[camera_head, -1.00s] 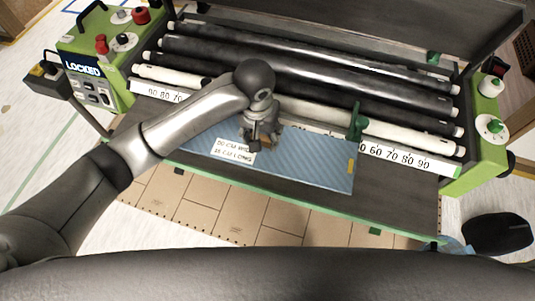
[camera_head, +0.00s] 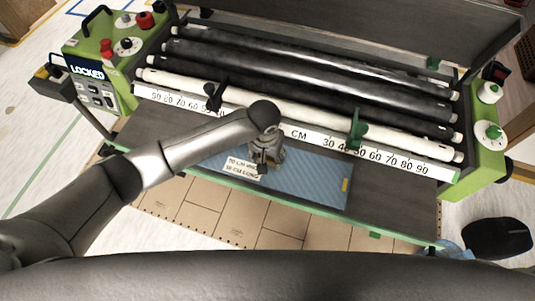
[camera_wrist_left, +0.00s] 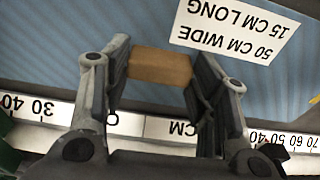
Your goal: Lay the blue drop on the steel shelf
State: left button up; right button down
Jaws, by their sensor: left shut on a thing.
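The blue drop (camera_head: 315,180) is a flat blue sheet with a white label reading 50 cm wide, 15 cm long and a yellow mark at its right end. It is over the front part of the dark steel shelf (camera_head: 400,200), in front of the ruler; I cannot tell whether it touches the shelf. My left gripper (camera_head: 264,165) is over the sheet's middle. In the left wrist view, the gripper (camera_wrist_left: 158,82) is shut on a tan block (camera_wrist_left: 160,67) at the blue drop (camera_wrist_left: 275,88). My right gripper is not in view.
Behind the shelf are a white ruler (camera_head: 300,134) and several long rollers. A green clip (camera_head: 356,130) and a black clip (camera_head: 213,97) stand at the ruler. Green end housings flank the machine. Bare shelf shows to the right of the drop.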

pick_arm(q)
jog(key=o, duration=1.1)
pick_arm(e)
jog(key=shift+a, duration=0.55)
pick_arm(q)
jog(key=shift+r, duration=0.1)
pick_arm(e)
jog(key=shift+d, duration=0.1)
pick_arm(q)
jog(key=shift+r, duration=0.35)
jog(key=r, duration=0.3)
jog(key=s+r, duration=0.1)
jog(key=r, duration=0.3)
jog(key=r+b, duration=0.1)
jog(key=r, duration=0.3)
jog(key=shift+s+a, duration=0.2)
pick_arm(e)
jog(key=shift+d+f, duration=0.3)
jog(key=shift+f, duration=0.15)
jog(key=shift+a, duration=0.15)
